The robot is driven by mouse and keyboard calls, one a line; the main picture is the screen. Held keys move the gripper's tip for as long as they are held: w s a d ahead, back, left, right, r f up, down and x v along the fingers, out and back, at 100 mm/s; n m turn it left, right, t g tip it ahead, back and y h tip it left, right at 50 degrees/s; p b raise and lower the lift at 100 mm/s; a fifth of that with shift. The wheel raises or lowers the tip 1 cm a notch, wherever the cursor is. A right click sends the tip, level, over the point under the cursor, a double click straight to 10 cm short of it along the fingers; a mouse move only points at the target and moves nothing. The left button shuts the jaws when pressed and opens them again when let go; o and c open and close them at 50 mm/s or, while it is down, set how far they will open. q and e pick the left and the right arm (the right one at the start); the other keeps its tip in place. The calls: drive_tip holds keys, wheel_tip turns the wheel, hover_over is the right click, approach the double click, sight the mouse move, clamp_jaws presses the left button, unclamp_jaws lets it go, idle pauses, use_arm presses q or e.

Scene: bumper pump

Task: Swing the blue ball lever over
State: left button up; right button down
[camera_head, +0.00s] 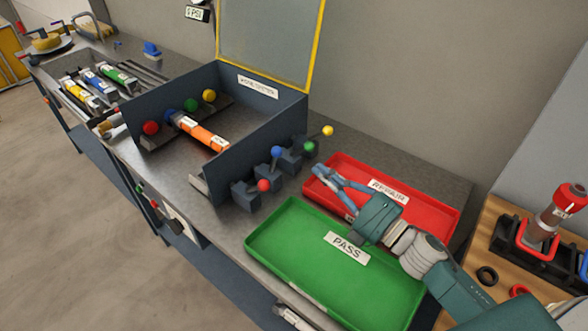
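The blue ball lever (277,151) stands on a dark block outside the right wall of the tester box, in a row with other coloured ball levers. Its stem rises from the block, with the ball at the top. My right gripper (316,173) comes in from the lower right, over the left end of the red tray. Its fingers point toward the levers and look parted, with nothing seen between them. It is apart from the blue ball, to its right. My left gripper is not in view.
The red ball lever (264,186), green ball lever (310,146) and yellow ball lever (328,131) stand close by. The tester box (236,142) holds an orange cylinder (203,132). The green PASS tray (280,240) and red REPAIR tray (425,205) lie in front and right.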

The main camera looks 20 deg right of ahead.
drive_tip(key=s+f+m+h+b, duration=0.2)
drive_tip(key=s+f+m+b, duration=0.1)
drive_tip(key=m, duration=1.1)
use_arm(q)
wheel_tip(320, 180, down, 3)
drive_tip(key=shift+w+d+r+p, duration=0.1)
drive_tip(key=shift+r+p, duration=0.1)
drive_tip(key=shift+p, duration=0.55)
use_arm(e)
drive_tip(key=m, duration=0.5)
approach(274, 159)
drive_tip(key=w+r, duration=0.2)
drive_tip(key=w, duration=0.3)
drive_tip(key=shift+w+r, duration=0.15)
drive_tip(key=shift+w, duration=0.15)
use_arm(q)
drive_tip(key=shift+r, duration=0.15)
use_arm(e)
drive_tip(key=shift+a+r, duration=0.1)
